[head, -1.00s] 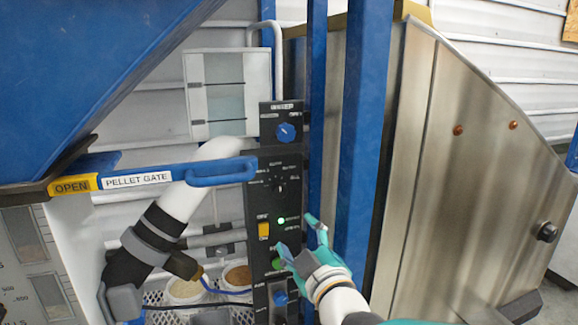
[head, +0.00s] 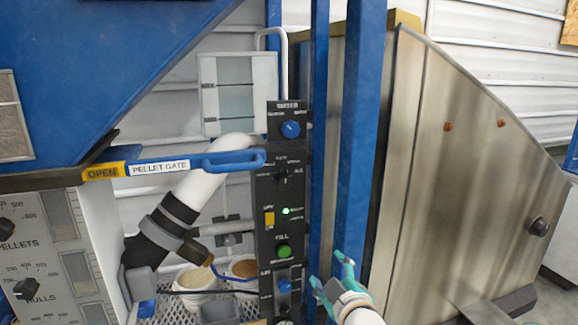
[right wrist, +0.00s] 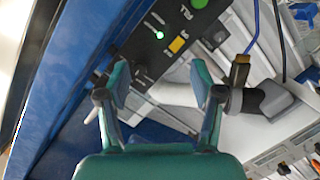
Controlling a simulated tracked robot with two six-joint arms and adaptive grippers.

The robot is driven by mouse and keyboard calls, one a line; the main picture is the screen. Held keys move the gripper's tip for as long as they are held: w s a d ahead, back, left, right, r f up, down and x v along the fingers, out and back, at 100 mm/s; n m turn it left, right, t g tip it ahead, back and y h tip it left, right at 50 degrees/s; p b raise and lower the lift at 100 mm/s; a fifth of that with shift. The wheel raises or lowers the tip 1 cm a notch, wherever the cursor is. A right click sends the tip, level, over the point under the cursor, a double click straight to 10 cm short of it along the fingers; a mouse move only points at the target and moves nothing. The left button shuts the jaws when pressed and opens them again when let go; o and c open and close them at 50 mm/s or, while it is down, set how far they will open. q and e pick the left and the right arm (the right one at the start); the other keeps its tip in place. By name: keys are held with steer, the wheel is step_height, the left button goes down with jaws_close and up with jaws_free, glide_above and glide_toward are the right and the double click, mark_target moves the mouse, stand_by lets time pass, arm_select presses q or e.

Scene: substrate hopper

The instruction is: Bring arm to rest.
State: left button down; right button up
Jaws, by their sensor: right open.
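My right gripper (head: 334,280) is low in the middle of the head view, to the right of the lower part of the black control panel (head: 277,225). In the right wrist view its two teal fingers (right wrist: 160,85) are spread with nothing between them. The panel has blue knobs, a yellow switch, a lit green light and a green button, and its lower part now shows clear of the gripper. My left gripper is not in view.
A blue post (head: 357,150) stands behind my right gripper, with a steel hopper (head: 450,180) to the right. A blue pellet gate handle (head: 235,160) sticks out left of the panel. Below it are a white pipe (head: 200,190) and two cups (head: 195,278) on a mesh shelf.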

steer(key=s+d+f+m+g+h, duration=0.1)
steer(key=s+d+f+g, duration=0.15)
steer(key=f, duration=0.75)
steer(key=s+d+f+m+g, duration=0.15)
steer(key=s+f, duration=0.25)
steer(key=f, duration=0.7)
steer(key=s+d+f+m+g+h, duration=0.1)
steer(key=s+d+f+g, duration=0.2)
steer(key=f, duration=0.7)
steer(key=s+a+f+m+g+y, duration=0.1)
steer(key=s+f+m+g, duration=0.3)
steer(key=s, duration=0.6)
steer(key=s+a+f+m+g+y, duration=0.1)
steer(key=s+f+m+g, duration=0.3)
steer(key=s, duration=0.7)
step_height(320, 180, down, 3)
steer(key=shift+a+f+m+y, duration=0.1)
steer(key=shift+a+m+y, duration=0.2)
steer(key=shift+a+m, duration=0.45)
